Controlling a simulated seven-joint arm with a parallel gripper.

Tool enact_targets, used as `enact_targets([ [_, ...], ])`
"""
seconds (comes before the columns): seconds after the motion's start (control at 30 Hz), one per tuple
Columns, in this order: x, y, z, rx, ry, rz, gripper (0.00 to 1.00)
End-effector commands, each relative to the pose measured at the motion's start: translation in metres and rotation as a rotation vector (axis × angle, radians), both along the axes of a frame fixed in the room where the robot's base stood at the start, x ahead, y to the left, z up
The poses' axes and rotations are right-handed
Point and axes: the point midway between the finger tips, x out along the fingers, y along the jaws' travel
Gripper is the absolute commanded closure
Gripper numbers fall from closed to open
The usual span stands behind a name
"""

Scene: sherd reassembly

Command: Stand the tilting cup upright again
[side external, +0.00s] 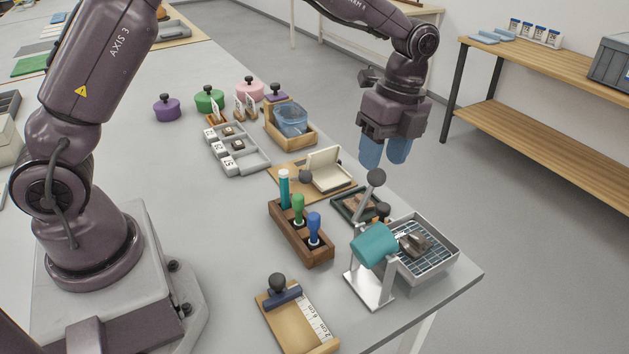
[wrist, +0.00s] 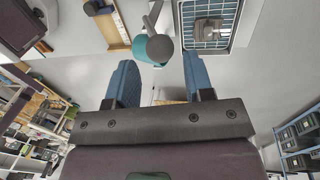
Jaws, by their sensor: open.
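The teal tilting cup (side external: 374,243) hangs in a metal stand (side external: 372,285) near the table's front right corner. It lies tipped well over on its side, next to a wire-rack tray. A grey lever with a dark round knob (side external: 376,177) rises above the cup. In the wrist view the cup (wrist: 143,48) shows partly behind the knob (wrist: 160,48). My gripper (side external: 385,156) has blue fingers, spread apart and empty. It hangs above and behind the knob in the side view. In the wrist view the knob lies beyond and between the fingertips (wrist: 157,62).
The tray (side external: 447,262) holds a dark lump (side external: 413,243) on its rack, right of the cup. A wooden rack (side external: 290,235) with coloured-handled tools stands left of it.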

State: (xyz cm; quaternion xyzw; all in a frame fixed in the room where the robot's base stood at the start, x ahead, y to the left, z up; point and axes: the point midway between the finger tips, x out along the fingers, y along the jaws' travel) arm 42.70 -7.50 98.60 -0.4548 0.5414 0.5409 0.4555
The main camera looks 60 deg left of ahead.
Motion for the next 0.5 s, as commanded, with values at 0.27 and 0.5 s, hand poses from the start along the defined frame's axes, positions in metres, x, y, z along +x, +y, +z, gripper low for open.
enact_targets([
  [0.27,-0.003,0.000,-0.017,0.000,0.002,0.000,0.52],
  [0.5,-0.006,0.000,-0.031,0.001,0.002,0.000,0.52],
])
